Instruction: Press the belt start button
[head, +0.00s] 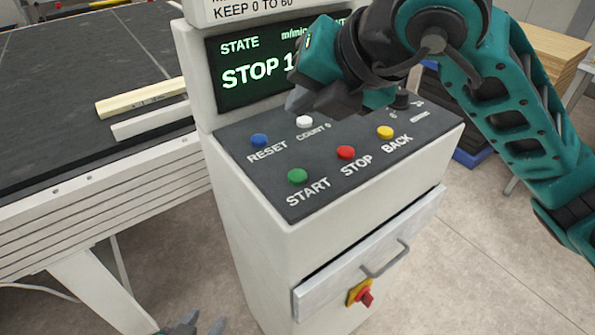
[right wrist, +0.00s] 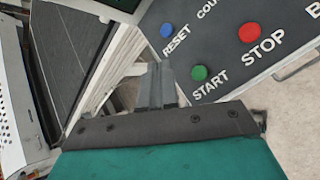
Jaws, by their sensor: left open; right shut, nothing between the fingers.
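The green START button (head: 297,176) sits at the front left of the dark sloping panel (head: 262,178) on the white console. It also shows in the right wrist view (right wrist: 200,73), just right of my right gripper's fingertips (right wrist: 161,70). In the head view my right gripper (head: 297,101) is shut and empty, above the panel's back edge near the white COUNT 0 button (head: 304,121). It appears apart from the buttons. My left gripper (head: 194,327) is open at the bottom edge, low beside the console; only its fingertips show.
A red STOP button (head: 346,152), yellow BACK button (head: 385,132) and blue RESET button (head: 259,140) share the panel. The screen (head: 245,78) reads STOP, partly covered by my right arm. The dark belt (head: 75,60) lies left, with wooden strips (head: 140,96). A drawer handle (head: 388,262) juts out below.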

